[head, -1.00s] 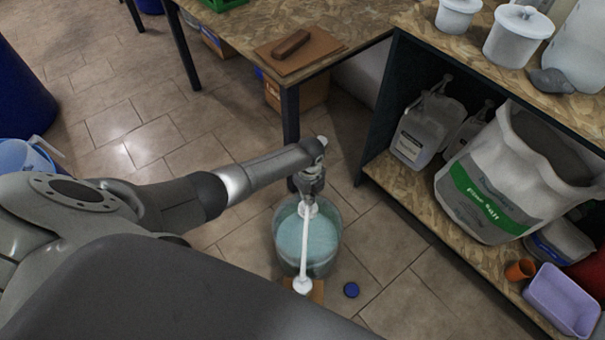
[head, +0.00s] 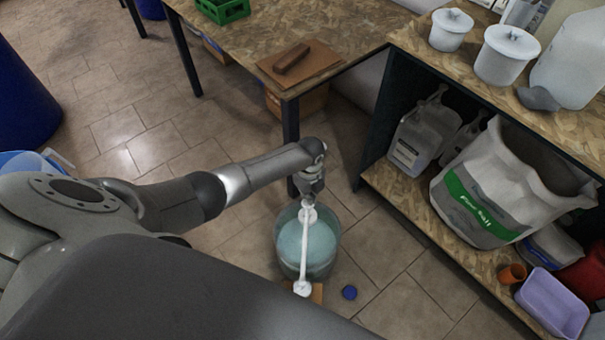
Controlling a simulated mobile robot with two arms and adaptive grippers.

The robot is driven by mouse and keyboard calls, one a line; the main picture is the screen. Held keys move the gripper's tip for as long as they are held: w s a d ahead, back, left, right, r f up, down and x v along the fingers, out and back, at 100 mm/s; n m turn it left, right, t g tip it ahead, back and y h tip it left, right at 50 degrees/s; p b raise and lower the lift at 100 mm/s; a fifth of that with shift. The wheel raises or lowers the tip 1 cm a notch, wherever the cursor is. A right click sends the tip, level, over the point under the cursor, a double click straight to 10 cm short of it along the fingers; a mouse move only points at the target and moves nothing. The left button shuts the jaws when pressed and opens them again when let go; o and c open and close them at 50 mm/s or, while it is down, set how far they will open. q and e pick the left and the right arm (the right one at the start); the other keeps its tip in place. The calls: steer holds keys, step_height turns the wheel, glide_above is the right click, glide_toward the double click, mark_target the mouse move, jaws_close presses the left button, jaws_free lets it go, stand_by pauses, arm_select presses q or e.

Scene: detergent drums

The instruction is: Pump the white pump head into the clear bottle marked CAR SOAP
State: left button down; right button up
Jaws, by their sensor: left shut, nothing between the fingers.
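A round translucent drum (head: 325,262) with blue-green contents stands on the floor below the table corner. The white pump head (head: 309,216) is on top of it. Its long white spout (head: 304,250) runs toward me and ends in a round white piece (head: 302,288). My left gripper (head: 309,201) is shut and empty, pointing down just over the pump head; I cannot tell whether it touches. No bottle marked CAR SOAP can be made out; the area under the spout end is mostly hidden. My right gripper is not in view.
A blue cap (head: 349,293) lies on the floor beside a brown flat piece (head: 317,293). A shelf unit (head: 385,182) with jugs (head: 414,143) and a salt sack (head: 480,205) stands at the right. The table leg (head: 291,120) rises close behind the drum.

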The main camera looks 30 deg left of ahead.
mark_target(308, 205)
arm_select(q)
steer(key=shift+f, duration=0.15)
steer(key=shift+f+b, duration=2.85)
steer(key=shift+f, duration=0.15)
steer(key=shift+r, duration=0.1)
step_height(308, 205, up, 6)
steer(key=p, duration=0.6)
